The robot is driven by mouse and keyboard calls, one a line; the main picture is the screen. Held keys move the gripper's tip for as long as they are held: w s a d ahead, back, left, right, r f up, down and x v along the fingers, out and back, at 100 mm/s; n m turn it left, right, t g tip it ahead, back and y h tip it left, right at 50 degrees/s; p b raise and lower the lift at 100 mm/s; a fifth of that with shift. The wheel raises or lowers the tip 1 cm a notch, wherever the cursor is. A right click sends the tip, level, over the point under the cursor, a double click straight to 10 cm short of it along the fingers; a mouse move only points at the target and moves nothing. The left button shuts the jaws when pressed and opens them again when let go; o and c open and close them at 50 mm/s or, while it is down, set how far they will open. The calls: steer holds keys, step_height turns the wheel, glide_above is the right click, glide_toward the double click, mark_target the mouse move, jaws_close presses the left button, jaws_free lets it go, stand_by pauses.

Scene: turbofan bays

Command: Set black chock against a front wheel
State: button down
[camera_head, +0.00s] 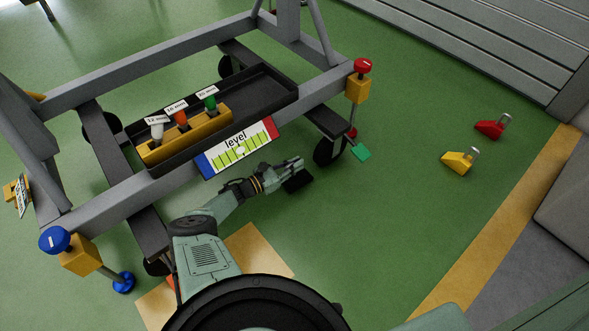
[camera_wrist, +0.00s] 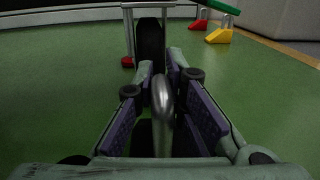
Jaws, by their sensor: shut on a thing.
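My gripper (camera_head: 292,170) is shut on the black chock (camera_head: 298,182), low beside the cart's front beam. In the wrist view, the fingers (camera_wrist: 161,92) close around the chock's upright metal handle (camera_wrist: 161,105); most of the chock's dark body is hidden by the fingers. A black front wheel (camera_head: 328,152) stands just to the right of the chock in the head view. In the wrist view, that wheel (camera_wrist: 150,42) is straight ahead, with green floor between. Another wheel (camera_head: 155,266) is partly hidden at the cart's left front corner.
Yellow (camera_head: 457,161) and red (camera_head: 491,128) chocks stand on the floor at right. A green plate (camera_head: 361,152) juts out beside the wheel. Red-knobbed (camera_head: 362,67) and blue-knobbed (camera_head: 54,239) jacks flank the cart's front beam.

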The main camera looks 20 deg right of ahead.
steer(key=shift+f, duration=0.6)
steer(key=c, duration=1.6)
jaws_free()
steer(key=shift+r, duration=0.2)
steer(key=shift+a, duration=0.35)
steer(key=p+v, duration=0.1)
steer(key=v, duration=0.5)
steer(key=shift+s+a, duration=0.2)
steer(key=shift+a, duration=0.15)
